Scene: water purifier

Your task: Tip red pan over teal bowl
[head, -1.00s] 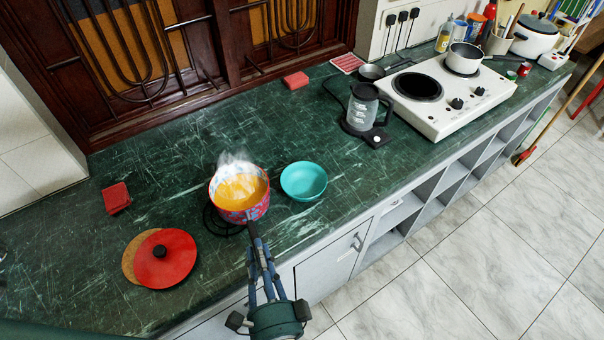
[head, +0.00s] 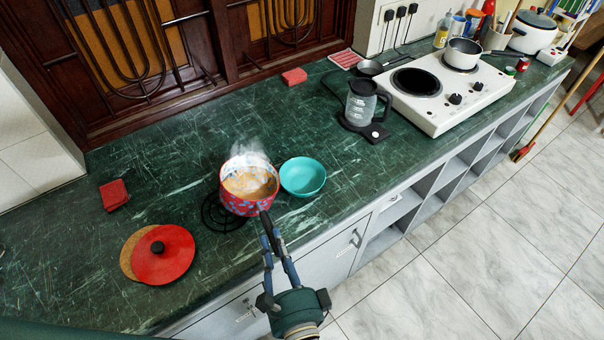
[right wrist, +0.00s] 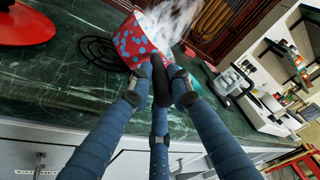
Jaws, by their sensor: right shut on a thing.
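The red pan (head: 247,207) has blue spots and a black handle, and holds a steaming orange-brown liquid. The teal bowl looks empty. I cannot tell whether pan and bowl touch. My left gripper is not in view.
A red lid (head: 163,254) lies on a cork mat (head: 130,252) at left. A black coil trivet (head: 215,213) lies beside the pan. A kettle (head: 362,103) and a white hob (head: 440,95) stand to the right. The counter's front edge is close to the bowl.

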